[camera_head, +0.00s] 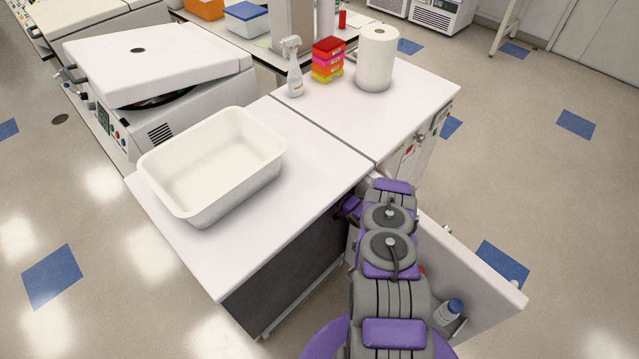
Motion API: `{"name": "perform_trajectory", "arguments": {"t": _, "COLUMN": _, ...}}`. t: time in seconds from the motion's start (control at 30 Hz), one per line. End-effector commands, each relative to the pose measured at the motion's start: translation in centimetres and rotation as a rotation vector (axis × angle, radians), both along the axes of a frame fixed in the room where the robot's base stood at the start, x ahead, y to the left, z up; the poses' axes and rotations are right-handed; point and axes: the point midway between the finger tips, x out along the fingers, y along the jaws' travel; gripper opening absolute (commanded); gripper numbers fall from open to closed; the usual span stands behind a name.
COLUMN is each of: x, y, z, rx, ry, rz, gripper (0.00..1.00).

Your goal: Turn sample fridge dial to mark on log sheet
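An under-bench fridge stands in front of me with its white door (482,285) swung open to the right. A bottle with a blue cap (449,312) sits on the door's inner shelf. My grey and purple arm reaches forward between the door and the dark side panel (285,292). A small purple part at the arm's far end, near the bench edge, seems to be my gripper (350,207). It is mostly hidden behind the arm, so its fingers cannot be made out. The fridge interior is covered by the bench top and my arm. I see no dial inside it and no log sheet.
A white tub (214,168) stands on the bench top (310,180). Behind are a spray bottle (293,68), stacked coloured boxes (327,60) and a paper roll (376,60). A knobbed front panel (412,150) faces right. A large machine (160,70) stands left. Floor at right is clear.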

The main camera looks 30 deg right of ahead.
Motion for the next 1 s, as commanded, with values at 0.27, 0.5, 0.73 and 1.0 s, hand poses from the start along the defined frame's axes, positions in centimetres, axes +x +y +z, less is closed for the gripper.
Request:
{"name": "perform_trajectory", "arguments": {"t": 0.27, "x": 0.21, "y": -0.19, "z": 0.34, "rx": 0.001, "ry": -0.006, "rz": -0.003, "gripper": 0.07}}
{"name": "perform_trajectory", "arguments": {"t": 0.5, "x": 0.18, "y": -0.19, "z": 0.28, "rx": 0.002, "ry": -0.004, "rz": -0.003, "gripper": 0.50}}
{"name": "perform_trajectory", "arguments": {"t": 0.73, "x": 0.10, "y": -0.13, "z": 0.16, "rx": 0.002, "ry": -0.002, "rz": -0.002, "gripper": 0.63}}
{"name": "perform_trajectory", "arguments": {"t": 1.0, "x": -0.66, "y": -0.48, "z": 0.13, "rx": 0.003, "ry": 0.001, "rz": -0.004, "gripper": 0.63}}
